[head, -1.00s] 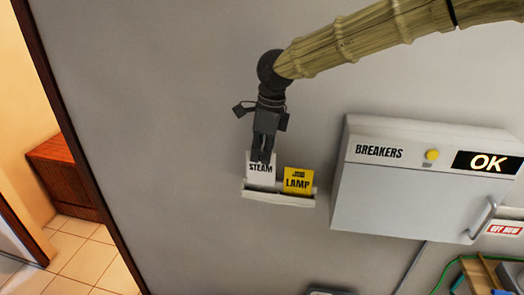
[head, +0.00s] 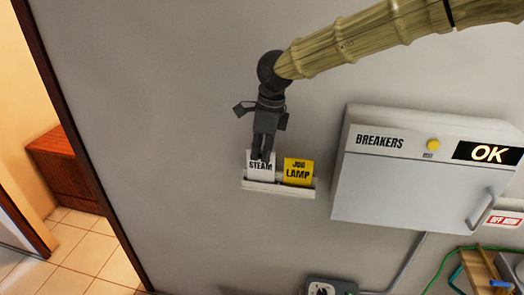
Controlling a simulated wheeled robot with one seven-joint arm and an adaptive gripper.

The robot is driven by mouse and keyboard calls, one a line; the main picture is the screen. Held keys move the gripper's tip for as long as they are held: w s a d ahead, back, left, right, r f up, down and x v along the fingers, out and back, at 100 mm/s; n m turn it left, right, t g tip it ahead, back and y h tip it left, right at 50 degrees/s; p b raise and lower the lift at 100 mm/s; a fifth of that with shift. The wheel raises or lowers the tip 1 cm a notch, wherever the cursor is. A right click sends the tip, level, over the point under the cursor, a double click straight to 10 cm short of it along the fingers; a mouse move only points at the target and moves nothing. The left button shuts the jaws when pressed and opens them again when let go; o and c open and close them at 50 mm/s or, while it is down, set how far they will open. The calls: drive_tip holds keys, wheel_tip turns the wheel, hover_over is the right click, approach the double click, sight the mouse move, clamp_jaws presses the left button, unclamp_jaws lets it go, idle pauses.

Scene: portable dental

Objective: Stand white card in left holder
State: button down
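The white card (head: 269,174), marked STEAM, is upright at the left part of a pale wall holder (head: 280,189). Its lower edge appears to be at or inside the holder's front lip; the exact seating is too small to tell. My gripper (head: 262,157) points down from above, its fingers together over the card's upper left part, and appears shut on it. The fingers hide part of the card's top. A yellow card (head: 298,172), marked LAMP, stands in the right part of the holder, its top a little lower than the white card's.
A grey breaker box (head: 410,185) with a yellow button (head: 433,145) and an OK display (head: 487,152) is on the wall to the right. A conduit and cables lie below it. The wall left of the holder is bare.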

drive_tip(key=shift+f, duration=0.7)
idle(1.1)
drive_tip(key=c, duration=1.6)
unclamp_jaws()
drive_tip(key=shift+o, duration=0.2)
